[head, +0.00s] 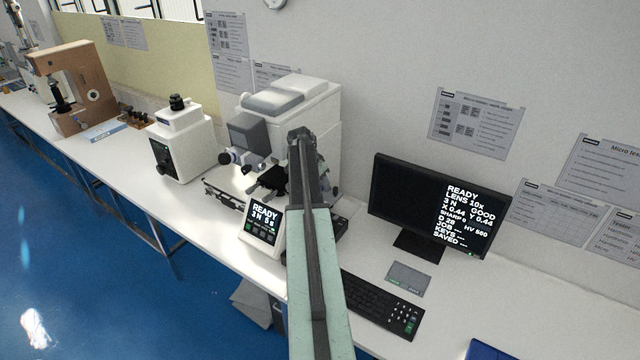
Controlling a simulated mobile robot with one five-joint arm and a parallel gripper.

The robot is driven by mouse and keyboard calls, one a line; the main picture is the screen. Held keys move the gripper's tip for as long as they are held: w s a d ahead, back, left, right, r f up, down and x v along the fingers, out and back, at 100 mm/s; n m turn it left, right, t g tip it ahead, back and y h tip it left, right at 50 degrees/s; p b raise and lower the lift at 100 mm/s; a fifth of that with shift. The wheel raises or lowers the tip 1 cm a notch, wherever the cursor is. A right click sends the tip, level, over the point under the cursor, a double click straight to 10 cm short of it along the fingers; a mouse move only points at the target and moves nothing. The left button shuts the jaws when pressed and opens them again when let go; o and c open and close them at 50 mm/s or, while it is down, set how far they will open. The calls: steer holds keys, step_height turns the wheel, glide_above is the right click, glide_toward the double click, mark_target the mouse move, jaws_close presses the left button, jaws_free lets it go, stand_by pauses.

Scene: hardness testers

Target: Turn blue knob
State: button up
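A white hardness tester (318,105) with a grey head cover (247,133) stands on the bench behind my arm. Small dark and grey-blue knobs (225,157) show on its left side; I cannot make out a clearly blue knob. Its dark stage and objective area (268,180) is partly covered by my arm. My arm reaches up from the bottom of the view to in front of the tester. The end beyond its top joint is mostly hidden behind the arm, with only a bit showing at its right. The fingers cannot be made out, nor any contact.
A small control screen (263,222) reading READY stands left of my arm. A monitor (432,207), keyboard (382,304) and grey pad (408,278) are at the right. A white box-shaped instrument (182,142) and a brown tester (75,88) stand farther left on the white bench.

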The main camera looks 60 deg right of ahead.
steer(key=p+v, duration=0.7)
steer(key=shift+r, duration=0.3)
steer(key=shift+a, duration=0.15)
